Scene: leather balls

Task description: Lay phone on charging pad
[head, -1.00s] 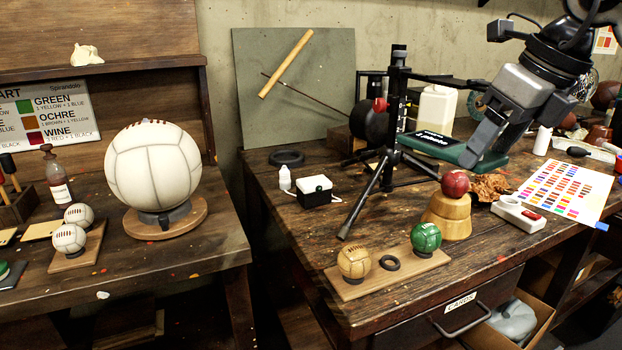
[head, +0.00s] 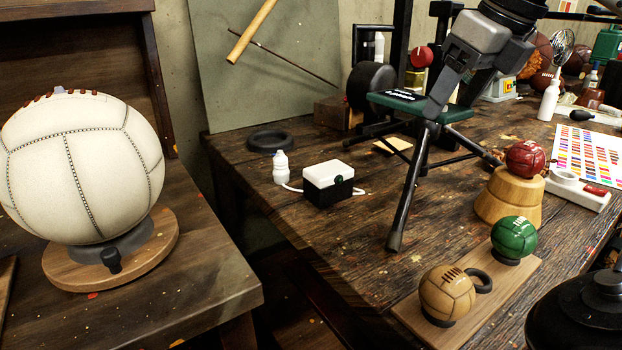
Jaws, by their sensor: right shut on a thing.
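A flat dark green slab (head: 458,113) with a dark face and white marks appears to be the phone. My right gripper (head: 436,100) comes down from the top right and is shut on it, in front of the black tripod stand. The far fingertip is hidden. The slab looks clear of the bench top. No charging pad is clearly recognisable. A round black disc or ring (head: 270,141) lies flat at the back left of the bench, and I cannot tell whether it is the pad. My left gripper is not in view.
A black and white box (head: 328,178) with a cable and a small white bottle (head: 280,166) stand left of the tripod leg (head: 408,195). Right are a red ball (head: 526,158) on a wooden stand and a board (head: 490,300) with small balls.

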